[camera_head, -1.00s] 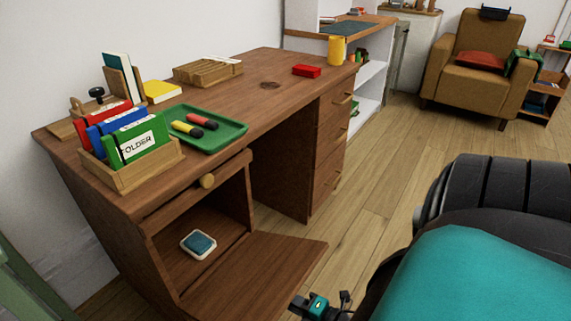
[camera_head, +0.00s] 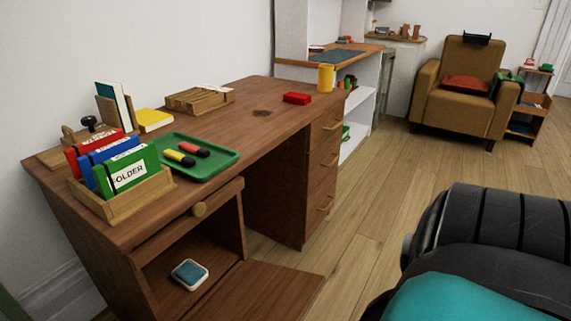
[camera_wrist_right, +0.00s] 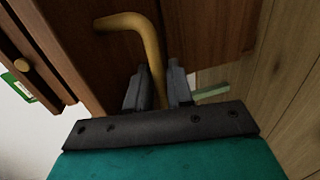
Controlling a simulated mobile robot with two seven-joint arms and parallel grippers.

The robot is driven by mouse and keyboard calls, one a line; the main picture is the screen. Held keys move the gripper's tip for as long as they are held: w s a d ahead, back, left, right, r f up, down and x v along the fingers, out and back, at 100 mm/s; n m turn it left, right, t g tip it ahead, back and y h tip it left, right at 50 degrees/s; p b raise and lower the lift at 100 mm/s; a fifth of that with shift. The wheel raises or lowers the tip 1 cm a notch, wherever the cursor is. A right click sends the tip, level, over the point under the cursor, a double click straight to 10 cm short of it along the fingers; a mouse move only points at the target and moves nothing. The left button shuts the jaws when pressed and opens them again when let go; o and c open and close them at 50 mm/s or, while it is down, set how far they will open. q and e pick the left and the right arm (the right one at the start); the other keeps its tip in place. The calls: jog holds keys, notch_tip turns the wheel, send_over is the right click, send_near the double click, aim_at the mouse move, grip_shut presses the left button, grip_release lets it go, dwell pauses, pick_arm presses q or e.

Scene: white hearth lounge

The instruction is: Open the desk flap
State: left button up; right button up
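The desk flap (camera_head: 262,292) is a brown wooden panel at the desk's lower left. It is folded down and extends outward from an open compartment, its lower part cut off by the picture edge. In the right wrist view a bent brass handle (camera_wrist_right: 152,48) stands out from a brown wooden panel. My right gripper (camera_wrist_right: 160,85) has a dark finger on each side of the handle's bar, with the bar filling the gap, so it appears shut on it. My right gripper is outside the head view. My left gripper is in neither view.
A small blue-topped box (camera_head: 189,274) sits inside the compartment. The desktop (camera_head: 232,150) holds a folder rack (camera_head: 125,205), a green tray (camera_head: 215,165) and a red block (camera_head: 297,98). Drawers (camera_head: 322,160) are on the right. Wooden floor (camera_head: 385,190) is clear towards the armchair (camera_head: 460,95).

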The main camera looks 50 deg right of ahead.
jog(key=shift+o, duration=0.9)
pick_arm(q)
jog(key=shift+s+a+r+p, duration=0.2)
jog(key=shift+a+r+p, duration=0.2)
jog(key=shift+p, duration=0.7)
pick_arm(e)
jog(key=a+v, duration=0.1)
jog(key=v, duration=1.1)
jog(key=shift+s+d, duration=0.4)
jog(key=shift+d, duration=0.1)
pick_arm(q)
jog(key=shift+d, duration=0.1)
pick_arm(e)
jog(key=shift+s+r, duration=0.1)
jog(key=shift+r, duration=0.05)
